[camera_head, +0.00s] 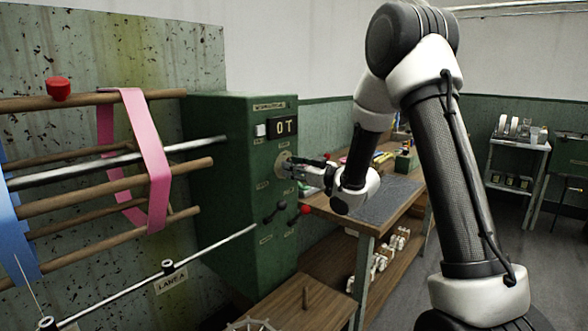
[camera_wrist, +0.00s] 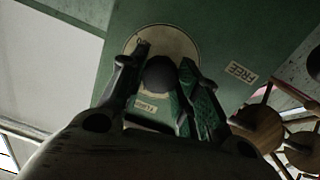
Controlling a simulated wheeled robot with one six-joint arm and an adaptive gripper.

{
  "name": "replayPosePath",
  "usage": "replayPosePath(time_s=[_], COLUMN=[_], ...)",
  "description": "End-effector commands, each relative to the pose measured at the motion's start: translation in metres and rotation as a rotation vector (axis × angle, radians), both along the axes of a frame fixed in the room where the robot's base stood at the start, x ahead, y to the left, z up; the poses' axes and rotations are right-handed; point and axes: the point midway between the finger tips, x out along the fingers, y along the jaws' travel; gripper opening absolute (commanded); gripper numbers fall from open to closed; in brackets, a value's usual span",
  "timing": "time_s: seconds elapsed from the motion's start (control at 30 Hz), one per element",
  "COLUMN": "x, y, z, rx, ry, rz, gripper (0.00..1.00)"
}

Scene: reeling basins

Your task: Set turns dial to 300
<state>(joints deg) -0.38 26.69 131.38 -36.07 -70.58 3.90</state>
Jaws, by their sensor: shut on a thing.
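The turns dial (camera_head: 284,163) is a pale round plate on the front of the green machine box (camera_head: 232,180), below a small black display (camera_head: 284,127) that reads "0T". In the wrist view the dial plate (camera_wrist: 181,38) has a dark round knob (camera_wrist: 160,74) at its middle. My gripper (camera_head: 296,168) reaches the dial from the right. In the wrist view my gripper (camera_wrist: 162,75) has its two fingers on either side of the knob, shut on it. The fingers and knob hide most of the dial's markings. A label reading "FREE" (camera_wrist: 242,73) is beside the dial.
Below the dial are a dark lever and a red-knobbed lever (camera_head: 305,209). To the left is a wooden-barred reel with a pink band (camera_head: 150,165) and a blue band (camera_head: 20,215). A wooden workbench (camera_head: 340,225) with items stands behind my gripper.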

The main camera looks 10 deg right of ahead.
Motion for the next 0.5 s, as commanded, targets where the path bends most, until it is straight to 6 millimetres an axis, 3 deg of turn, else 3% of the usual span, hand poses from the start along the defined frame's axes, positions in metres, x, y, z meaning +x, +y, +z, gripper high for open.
replayPosePath(time_s=[0.5], x=[0.0], y=[-0.0009], z=[-0.0009], rx=[0.28], ry=[0.207], rz=[-0.001], gripper=[0.08])
